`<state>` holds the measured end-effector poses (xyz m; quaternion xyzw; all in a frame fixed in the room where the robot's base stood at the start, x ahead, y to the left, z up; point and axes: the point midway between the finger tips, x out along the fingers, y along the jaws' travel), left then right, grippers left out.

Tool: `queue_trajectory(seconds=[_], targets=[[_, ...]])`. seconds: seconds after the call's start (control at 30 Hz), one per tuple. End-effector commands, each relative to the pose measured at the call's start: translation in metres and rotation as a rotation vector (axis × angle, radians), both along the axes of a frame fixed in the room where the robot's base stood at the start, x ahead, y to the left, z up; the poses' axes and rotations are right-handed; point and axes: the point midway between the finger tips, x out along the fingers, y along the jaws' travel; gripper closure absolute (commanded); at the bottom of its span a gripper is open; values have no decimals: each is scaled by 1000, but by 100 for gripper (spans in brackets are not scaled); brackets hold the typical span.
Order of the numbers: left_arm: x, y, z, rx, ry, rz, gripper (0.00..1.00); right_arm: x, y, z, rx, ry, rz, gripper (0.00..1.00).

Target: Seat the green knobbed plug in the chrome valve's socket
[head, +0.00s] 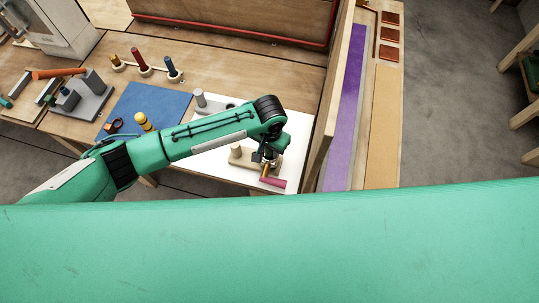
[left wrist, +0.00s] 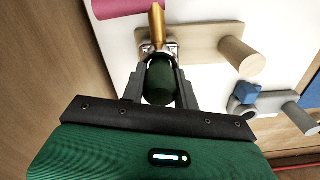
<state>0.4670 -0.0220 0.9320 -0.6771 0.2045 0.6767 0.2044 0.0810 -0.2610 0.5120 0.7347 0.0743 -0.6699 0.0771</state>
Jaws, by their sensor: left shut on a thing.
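My left gripper (left wrist: 161,72) is shut on the dark green knob of the plug (left wrist: 161,84). Just beyond the fingertips is a chrome fitting (left wrist: 145,50), partly hidden by the knob and fingers. A brass stem (left wrist: 157,24) and a pink handle (left wrist: 125,7) extend from it. I cannot tell how deep the plug sits in the socket. In the head view my left gripper (head: 266,156) is over the wooden valve base (head: 247,163), with the pink handle (head: 273,182) in front; the plug is hard to make out there. My right gripper is not in view.
The valve base has an upright wooden peg (left wrist: 236,54). A grey peg (left wrist: 290,101) and blue piece (left wrist: 247,92) stand nearby on the white board (head: 292,132). A blue mat (head: 152,108) lies to the left. A wooden partition (head: 326,105) rises on the right.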

Motion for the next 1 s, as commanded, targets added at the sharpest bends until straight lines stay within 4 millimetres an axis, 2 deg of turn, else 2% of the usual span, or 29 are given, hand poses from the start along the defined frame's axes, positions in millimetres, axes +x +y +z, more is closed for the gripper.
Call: queue_trajectory(seconds=[0.43,0.47,0.57,1.0], targets=[[0,0,-3,0,0,0,100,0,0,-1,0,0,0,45],[0,0,-3,0,0,0,64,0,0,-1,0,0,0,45],[0,0,-3,0,0,0,44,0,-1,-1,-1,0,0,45],[0,0,-3,0,0,0,44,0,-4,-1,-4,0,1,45]])
